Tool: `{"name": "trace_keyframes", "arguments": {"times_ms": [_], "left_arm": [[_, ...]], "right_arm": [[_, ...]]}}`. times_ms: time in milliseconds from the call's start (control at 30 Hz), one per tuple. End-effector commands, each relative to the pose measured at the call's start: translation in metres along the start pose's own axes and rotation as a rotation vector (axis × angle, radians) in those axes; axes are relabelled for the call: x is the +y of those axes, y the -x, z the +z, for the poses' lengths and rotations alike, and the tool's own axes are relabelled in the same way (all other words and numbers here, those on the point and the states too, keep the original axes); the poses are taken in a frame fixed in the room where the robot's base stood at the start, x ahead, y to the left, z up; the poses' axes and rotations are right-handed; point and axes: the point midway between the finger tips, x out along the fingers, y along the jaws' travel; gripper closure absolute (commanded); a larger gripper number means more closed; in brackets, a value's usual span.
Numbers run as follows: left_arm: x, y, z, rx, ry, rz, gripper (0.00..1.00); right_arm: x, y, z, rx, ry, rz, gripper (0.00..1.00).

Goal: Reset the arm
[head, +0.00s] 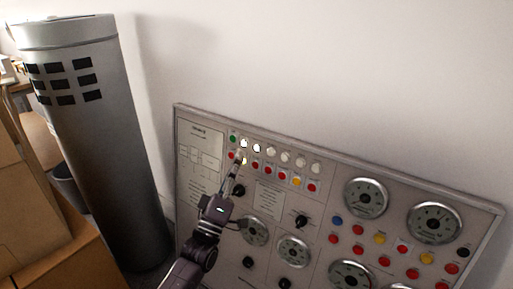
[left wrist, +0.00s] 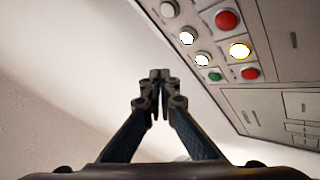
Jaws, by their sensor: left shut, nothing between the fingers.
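A grey control panel (head: 330,190) with rows of buttons, knobs and dials leans by the white wall. My left gripper (head: 238,160) is shut and empty, its tips in front of the panel's upper left buttons. In the left wrist view the closed fingertips (left wrist: 160,76) appear beside the panel, over the pale wall. I cannot tell whether the fingertips touch anything. My right gripper is not in view.
A tall grey cylinder (head: 95,150) with dark square openings stands left of the panel. Cardboard boxes (head: 35,215) and a dark bin (head: 68,185) are at the far left. The wall (head: 330,70) above the panel is bare.

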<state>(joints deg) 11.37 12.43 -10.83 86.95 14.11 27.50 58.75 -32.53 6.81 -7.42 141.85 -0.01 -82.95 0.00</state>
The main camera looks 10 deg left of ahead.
Motion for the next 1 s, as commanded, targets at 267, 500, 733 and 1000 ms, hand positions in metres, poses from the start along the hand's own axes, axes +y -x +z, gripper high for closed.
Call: {"name": "trace_keyframes", "arguments": {"times_ms": [267,500,733,1000], "left_arm": [[0.000,0.000,0.000,0.000,0.000,0.000,1.00],[-0.002,0.003,0.004,-0.011,-0.007,-0.014,1.00],[-0.026,0.042,0.047,-0.176,-0.147,-0.206,1.00],[-0.054,0.146,0.101,-0.540,-0.416,-0.500,1.00]], "right_arm": [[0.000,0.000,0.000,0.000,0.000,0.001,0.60],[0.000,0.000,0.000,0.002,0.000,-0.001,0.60],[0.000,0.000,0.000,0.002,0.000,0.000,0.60],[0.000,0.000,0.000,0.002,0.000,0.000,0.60]]}}
